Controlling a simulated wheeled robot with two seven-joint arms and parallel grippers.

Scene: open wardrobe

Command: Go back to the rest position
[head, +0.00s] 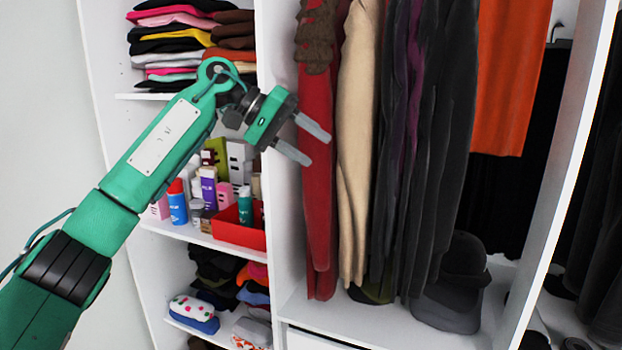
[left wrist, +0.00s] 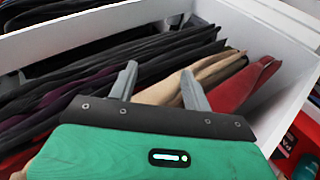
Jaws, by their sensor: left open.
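My left gripper (head: 308,140) is at the end of the green left arm, in front of the divider between the shelves and the hanging space. Its two grey fingers are apart with nothing between them. In the left wrist view the open fingers (left wrist: 158,85) point toward the hanging clothes. A red garment (head: 318,200) and a beige garment (head: 358,140) hang just beyond the fingertips. I cannot tell whether the fingertips touch the red garment. My right gripper is not in view.
Left shelves hold folded clothes (head: 180,45), bottles and boxes, and a red bin (head: 238,232). Dark garments (head: 425,150) and an orange garment (head: 510,70) hang to the right. Dark hats (head: 455,285) stand on the wardrobe floor. The white divider (head: 280,200) is close to the gripper.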

